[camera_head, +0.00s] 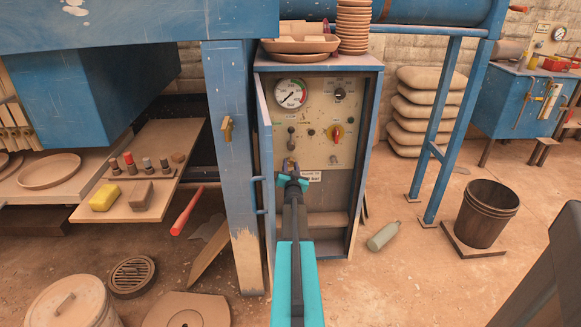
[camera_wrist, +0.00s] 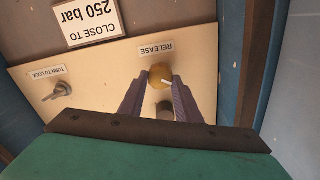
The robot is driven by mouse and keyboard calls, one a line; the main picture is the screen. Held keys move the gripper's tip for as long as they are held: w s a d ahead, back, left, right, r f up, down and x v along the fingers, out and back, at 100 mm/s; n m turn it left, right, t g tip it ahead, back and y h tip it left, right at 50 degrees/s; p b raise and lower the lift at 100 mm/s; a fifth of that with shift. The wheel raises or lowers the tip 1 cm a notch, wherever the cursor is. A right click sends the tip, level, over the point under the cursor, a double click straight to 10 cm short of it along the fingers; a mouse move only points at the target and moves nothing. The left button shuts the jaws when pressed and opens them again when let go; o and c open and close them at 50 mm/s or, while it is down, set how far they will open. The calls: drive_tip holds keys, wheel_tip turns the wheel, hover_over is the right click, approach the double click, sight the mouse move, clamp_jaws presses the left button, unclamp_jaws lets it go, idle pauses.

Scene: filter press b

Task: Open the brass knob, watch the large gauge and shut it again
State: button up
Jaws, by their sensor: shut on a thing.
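The brass knob (camera_wrist: 160,76) sits on the cream panel under a label that reads RELEASE, upside down in the wrist view. My gripper (camera_wrist: 160,82) has its two ribbed fingers on either side of the knob and is shut on it. In the head view my gripper (camera_head: 291,172) reaches into the blue cabinet and mostly covers the knob. The large gauge (camera_head: 290,93) is at the panel's upper left, round with a white face and coloured bands. Its needle is too small to read surely.
The panel also holds a smaller gauge (camera_head: 340,93), a red-and-yellow switch (camera_head: 337,132) and a TURN TO LOCK key switch (camera_wrist: 62,89). A sign (camera_wrist: 88,20) reads CLOSE TO 250 bar. The cabinet's blue side walls (camera_head: 365,150) stand close around my arm. A bottle (camera_head: 384,236) lies on the floor.

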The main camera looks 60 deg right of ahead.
drive_tip(key=m, duration=0.5)
drive_tip(key=shift+a+f+p, duration=0.1)
drive_tip(key=shift+f+p, duration=0.05)
drive_tip(key=shift+p, duration=0.25)
drive_tip(key=m+p, duration=0.1)
drive_tip(key=m, duration=0.5)
drive_tip(key=shift+f, duration=0.15)
drive_tip(key=o, duration=1)
drive_tip(key=shift+c, duration=0.2)
drive_tip(key=shift+o, duration=0.5)
drive_tip(key=shift+s, duration=0.15)
